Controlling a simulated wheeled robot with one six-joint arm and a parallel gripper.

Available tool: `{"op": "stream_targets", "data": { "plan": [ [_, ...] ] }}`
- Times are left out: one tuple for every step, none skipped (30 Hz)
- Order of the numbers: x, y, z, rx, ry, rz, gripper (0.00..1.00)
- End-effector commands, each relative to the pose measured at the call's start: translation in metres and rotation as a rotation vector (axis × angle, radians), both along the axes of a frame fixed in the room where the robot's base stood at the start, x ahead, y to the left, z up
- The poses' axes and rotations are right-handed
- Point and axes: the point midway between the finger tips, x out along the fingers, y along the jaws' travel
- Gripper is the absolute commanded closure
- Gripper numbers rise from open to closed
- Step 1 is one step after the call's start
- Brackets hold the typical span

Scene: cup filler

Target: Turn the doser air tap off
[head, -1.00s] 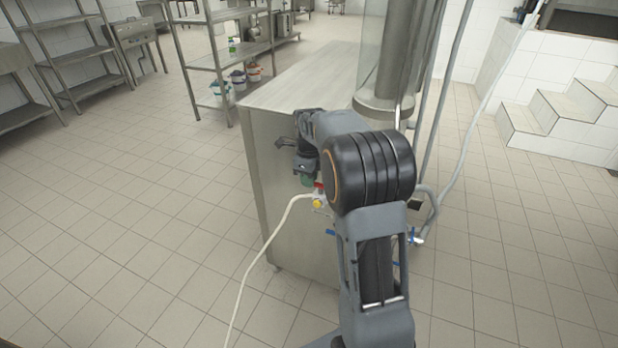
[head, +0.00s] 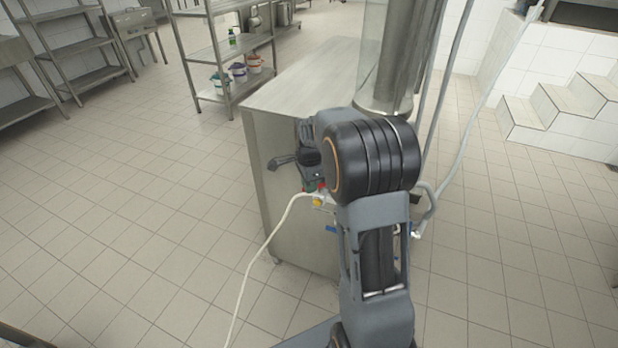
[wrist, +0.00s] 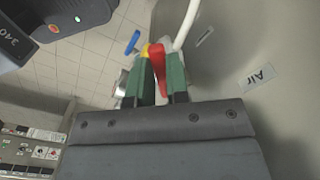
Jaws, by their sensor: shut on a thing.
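The doser air tap has a red handle (wrist: 157,70), seen in the wrist view between my green fingers. My gripper (wrist: 162,72) is shut on this red handle, in front of the steel cabinet panel with an "Air" label (wrist: 258,78). A yellow fitting (wrist: 155,49) and a pale hose (wrist: 186,22) sit just beyond the handle. In the head view my gripper (head: 314,185) is at the cabinet's near side, mostly hidden by my wrist and arm. A bit of red and the yellow fitting (head: 317,202) show below it.
The steel cabinet (head: 290,220) stands right behind the tap. A blue handle (wrist: 132,42) is close by in the wrist view. The pale hose (head: 262,252) runs down to the floor on the left. Tiled floor (head: 130,220) to the left is clear.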

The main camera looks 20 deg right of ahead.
Motion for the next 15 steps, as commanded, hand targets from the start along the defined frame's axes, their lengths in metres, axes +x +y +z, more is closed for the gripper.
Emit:
{"op": "stream_targets", "data": {
  "plan": [
    [-0.002,0.000,0.002,0.000,0.000,0.043,1.00],
    [-0.003,0.000,0.003,0.000,0.000,0.071,1.00],
    [-0.004,0.000,0.003,0.000,0.000,0.109,1.00],
    [-0.006,0.000,0.003,0.000,0.001,0.137,1.00],
    [-0.007,0.000,0.002,0.001,0.001,0.166,1.00],
    [-0.008,0.000,0.002,0.000,0.000,0.204,1.00],
    [-0.009,0.000,0.002,0.000,0.000,0.232,1.00],
    [-0.010,-0.001,0.002,0.000,0.000,0.260,1.00],
    [-0.012,-0.001,0.002,0.001,0.001,0.298,1.00],
    [-0.013,-0.001,0.002,0.001,0.001,0.326,1.00],
    [-0.014,-0.002,0.002,0.001,0.001,0.353,1.00],
    [-0.015,-0.002,0.002,0.001,0.001,0.389,1.00],
    [-0.016,-0.002,0.002,0.000,0.000,0.416,1.00],
    [-0.017,-0.003,0.002,0.000,0.000,0.442,1.00],
    [-0.018,-0.003,0.002,0.001,0.001,0.476,1.00]
  ]
}}
